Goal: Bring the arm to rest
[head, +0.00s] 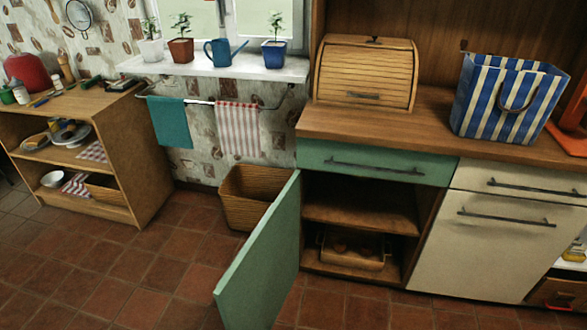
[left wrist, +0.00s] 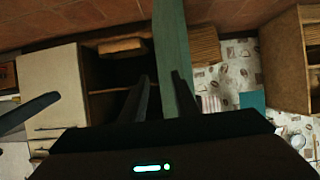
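My left gripper (left wrist: 160,74) shows only in the left wrist view. Its two dark fingers are apart, with nothing visible held between them. The green cupboard door (left wrist: 172,40) passes behind the fingers in that view. In the head view the door (head: 262,262) stands swung open into the room, and no gripper is near it or touching it. My right gripper is not in the head view. A dark bar at the left of the wrist view is too unclear to name.
The open cupboard (head: 360,205) has a shelf and a wooden box (head: 352,250) below. A wicker basket (head: 245,190) stands behind the door. A bread box (head: 365,75) and striped bag (head: 508,100) stand on the counter (head: 425,118). Tiled floor (head: 150,265) is clear at left.

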